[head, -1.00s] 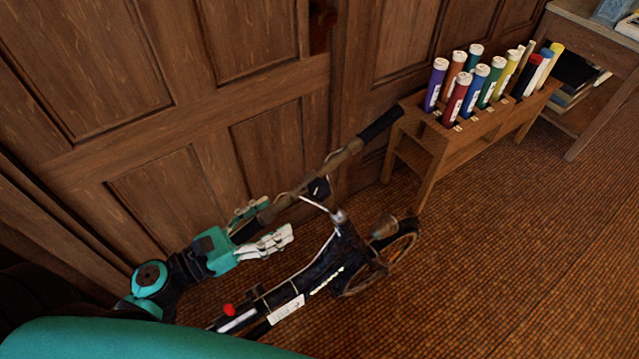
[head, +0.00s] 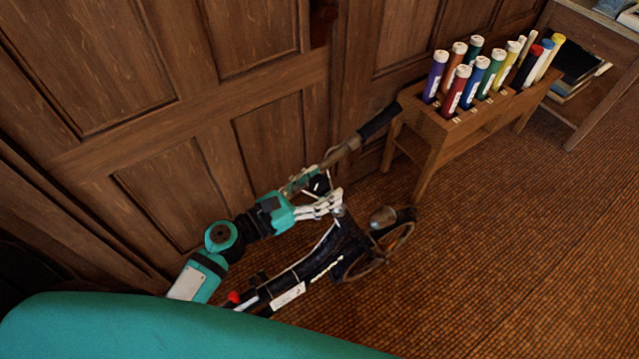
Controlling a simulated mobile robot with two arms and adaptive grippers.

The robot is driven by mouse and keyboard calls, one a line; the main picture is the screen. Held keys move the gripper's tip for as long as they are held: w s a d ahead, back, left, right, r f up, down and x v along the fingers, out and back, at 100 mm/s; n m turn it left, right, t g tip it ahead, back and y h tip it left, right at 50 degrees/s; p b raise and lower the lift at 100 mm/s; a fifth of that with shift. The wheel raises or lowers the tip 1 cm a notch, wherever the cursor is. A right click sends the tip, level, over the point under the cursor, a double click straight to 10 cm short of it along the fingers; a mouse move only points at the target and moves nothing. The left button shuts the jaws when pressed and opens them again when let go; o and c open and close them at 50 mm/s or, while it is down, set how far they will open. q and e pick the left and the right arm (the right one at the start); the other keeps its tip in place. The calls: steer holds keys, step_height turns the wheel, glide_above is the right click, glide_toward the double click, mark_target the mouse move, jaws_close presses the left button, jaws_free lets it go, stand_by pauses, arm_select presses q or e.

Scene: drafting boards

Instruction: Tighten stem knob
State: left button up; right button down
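A dark folding bicycle (head: 312,265) stands low in the middle, with a rusty brown handlebar (head: 340,153) and a black grip (head: 379,121). My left gripper (head: 338,203) reaches in from the lower left, its pale fingers at the upper end of the stem, just below the handlebar. The stem knob cannot be picked out clearly; the fingers cover part of that area. I cannot tell whether the fingers touch anything or how far apart they are. My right gripper is not in view.
A wooden rack (head: 437,132) with several coloured tubes stands against the panelled wall (head: 280,130) at the upper right. A wooden table (head: 590,45) is beyond it. The brown woven floor (head: 500,250) at the right is clear.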

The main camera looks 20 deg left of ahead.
arm_select(q)
steer(key=c, duration=1.1)
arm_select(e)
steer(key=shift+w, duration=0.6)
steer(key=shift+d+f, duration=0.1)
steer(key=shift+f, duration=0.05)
